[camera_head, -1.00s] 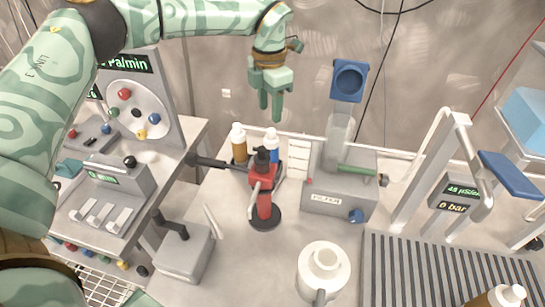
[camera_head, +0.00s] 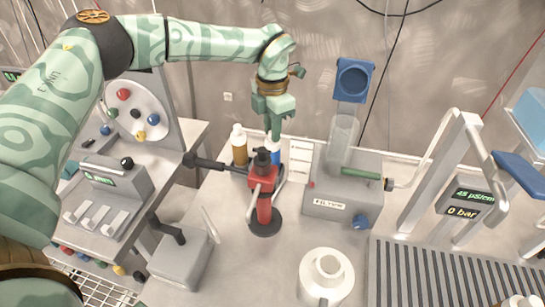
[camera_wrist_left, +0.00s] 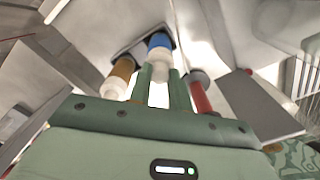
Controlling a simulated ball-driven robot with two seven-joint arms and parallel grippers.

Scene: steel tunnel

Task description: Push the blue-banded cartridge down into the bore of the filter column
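The blue-banded cartridge (camera_head: 275,150) stands upright in a dark holder beside the brown-banded one (camera_head: 239,146). Its top is hidden behind my gripper in the head view. My left gripper (camera_head: 275,132) points down at its top. In the left wrist view, the open fingers (camera_wrist_left: 161,78) lie on either side of the pale end of the blue-banded cartridge (camera_wrist_left: 160,42); I cannot tell whether they touch it. The filter column (camera_head: 342,140) is a clear tube on a grey box labelled FILTER, with a blue cap (camera_head: 353,80) tipped up above it. My right gripper is not in view.
A red lever-topped device (camera_head: 263,205) stands just in front of the cartridges. A white round vessel (camera_head: 326,275) is at the front. A slatted grey tray (camera_head: 440,275) and a grey frame (camera_head: 470,150) are at the right. A control panel stands at the left.

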